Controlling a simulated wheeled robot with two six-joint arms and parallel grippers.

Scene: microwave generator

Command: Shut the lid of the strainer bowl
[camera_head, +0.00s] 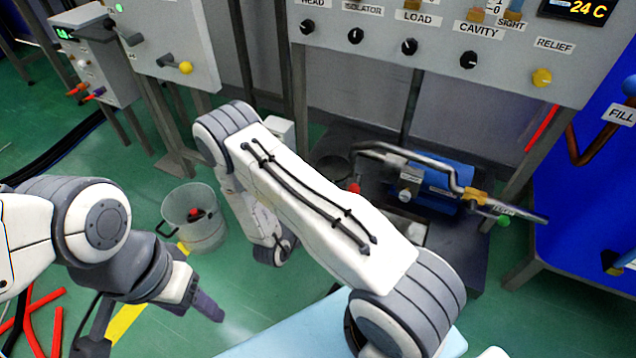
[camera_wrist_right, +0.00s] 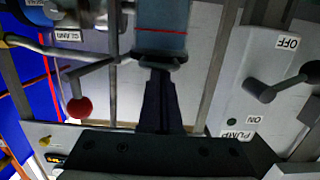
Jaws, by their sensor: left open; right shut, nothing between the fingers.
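I cannot pick out the strainer bowl or its lid for sure. In the right wrist view, a blue-grey cylinder (camera_wrist_right: 162,22) with a dark flange shows at the top; I cannot tell whether it is part of the strainer. My right gripper (camera_wrist_right: 160,80) is shut and empty, its fingers pointing towards that flange; I cannot tell if they touch it. In the head view the right fingers are hidden behind my right arm. My left gripper (camera_head: 150,325) is open and empty at the lower left, above the floor.
A bent pipe (camera_head: 420,160) and a blue cylinder (camera_head: 450,185) stand on a dark bench to the right. A clear bucket (camera_head: 195,232) stands on the floor. A panel with knobs (camera_head: 440,60) is behind. A red-knobbed lever (camera_wrist_right: 80,107) and a pump switch (camera_wrist_right: 262,92) show in the wrist view.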

